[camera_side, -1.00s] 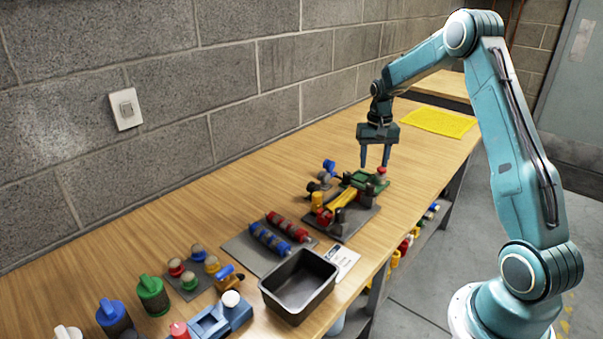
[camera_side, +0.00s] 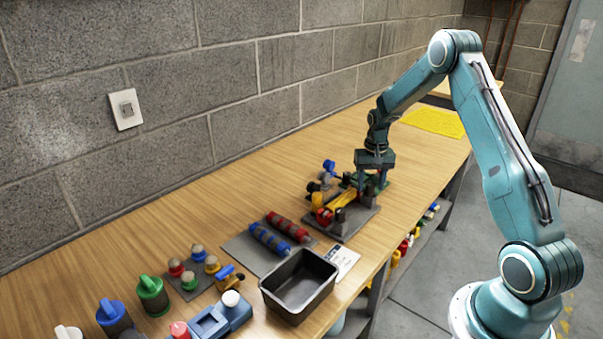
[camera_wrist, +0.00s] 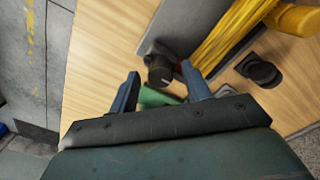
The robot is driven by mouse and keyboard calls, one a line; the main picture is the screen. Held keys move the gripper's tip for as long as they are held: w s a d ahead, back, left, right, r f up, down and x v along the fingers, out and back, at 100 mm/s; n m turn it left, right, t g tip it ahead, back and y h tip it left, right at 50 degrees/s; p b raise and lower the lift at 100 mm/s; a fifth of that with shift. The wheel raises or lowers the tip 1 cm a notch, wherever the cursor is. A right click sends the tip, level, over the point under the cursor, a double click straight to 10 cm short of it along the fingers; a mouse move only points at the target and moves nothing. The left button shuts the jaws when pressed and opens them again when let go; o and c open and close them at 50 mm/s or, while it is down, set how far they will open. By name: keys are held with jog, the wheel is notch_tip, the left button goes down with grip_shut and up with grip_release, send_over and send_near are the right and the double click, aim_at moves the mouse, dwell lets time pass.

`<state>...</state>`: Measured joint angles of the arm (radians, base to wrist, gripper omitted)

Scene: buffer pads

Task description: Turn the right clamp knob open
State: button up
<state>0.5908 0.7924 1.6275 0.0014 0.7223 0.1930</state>
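My gripper (camera_side: 370,186) is lowered over the far end of the clamp fixture, whose grey base plate (camera_side: 356,222) lies on the bench. In the wrist view, my gripper's fingers (camera_wrist: 160,72) are spread. A dark round knob (camera_wrist: 160,72) with a pale mark shows between the fingertips, with gaps on both sides. I cannot tell whether the fingers reach down beside it. A green part (camera_wrist: 155,97) shows between the fingers, nearer my palm. A yellow bar (camera_side: 350,197) runs along the fixture. In the side view, my gripper hides most of the fixture's far end.
A dark round part (camera_wrist: 260,70) stands right of the yellow bar in the wrist view. A blue-topped part (camera_side: 329,166) stands behind the fixture. A grey bin (camera_side: 300,288) and red and blue rollers lie nearer. A yellow mat (camera_side: 433,122) lies beyond on clear bench.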

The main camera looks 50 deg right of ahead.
jog(key=c, duration=0.9)
jog(key=shift+m, duration=0.4)
jog(key=m, duration=0.8)
jog(key=shift+m, duration=0.3)
jog(key=m, duration=0.4)
jog(key=shift+d+m, duration=0.1)
jog(key=shift+m, duration=2.2)
